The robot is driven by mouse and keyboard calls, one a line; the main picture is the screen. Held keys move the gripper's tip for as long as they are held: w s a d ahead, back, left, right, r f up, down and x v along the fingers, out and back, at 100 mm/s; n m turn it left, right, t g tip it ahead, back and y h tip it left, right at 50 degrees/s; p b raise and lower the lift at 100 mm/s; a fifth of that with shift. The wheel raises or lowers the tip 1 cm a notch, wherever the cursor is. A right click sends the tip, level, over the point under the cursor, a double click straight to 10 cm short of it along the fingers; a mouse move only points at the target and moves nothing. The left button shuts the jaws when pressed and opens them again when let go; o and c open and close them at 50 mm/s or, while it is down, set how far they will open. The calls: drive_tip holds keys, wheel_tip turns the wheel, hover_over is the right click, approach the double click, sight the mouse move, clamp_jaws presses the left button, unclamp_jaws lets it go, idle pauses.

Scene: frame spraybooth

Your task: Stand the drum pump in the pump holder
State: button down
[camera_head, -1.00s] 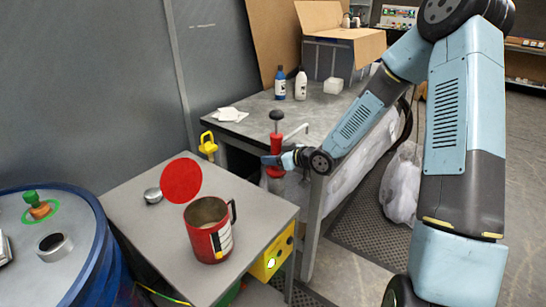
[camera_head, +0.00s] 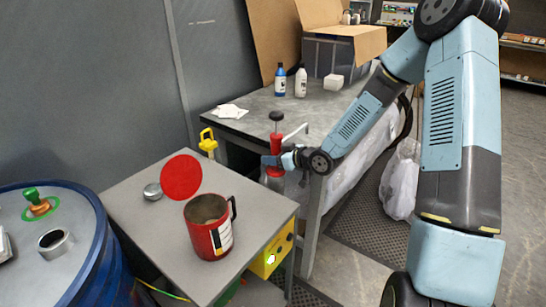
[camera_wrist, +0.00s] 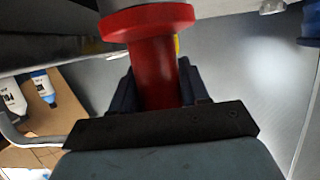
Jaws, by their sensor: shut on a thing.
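The drum pump has a red body, a black knob (camera_head: 276,115) on a thin rod and a pale bent spout (camera_head: 297,131). It is upright beside the front of the grey workbench. My gripper (camera_head: 271,160) is shut around its red body (camera_head: 275,146), reaching in from the right. In the wrist view the red body (camera_wrist: 152,70) with its wide collar stands between the dark fingers (camera_wrist: 155,95). The pump's lower end is mostly hidden or too small to make out. I cannot clearly identify the pump holder.
A grey side table (camera_head: 130,205) carries a red mug (camera_head: 212,240), a red disc (camera_head: 181,178) and a small metal cap (camera_head: 152,191). A blue drum (camera_head: 95,260) stands at left. A yellow object (camera_head: 208,141) stands behind the table; a yellow box (camera_head: 270,259) is at its front right.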

drive_tip(key=c, duration=0.5)
unclamp_jaws()
drive_tip(key=shift+c, duration=0.2)
drive_tip(key=shift+o, duration=0.3)
drive_tip(key=shift+s+f, duration=0.1)
drive_tip(key=shift+f, duration=0.05)
drive_tip(key=shift+d, duration=0.1)
drive_tip(key=v, duration=1.3)
drive_tip(key=shift+d, duration=0.25)
drive_tip(key=shift+s, duration=0.1)
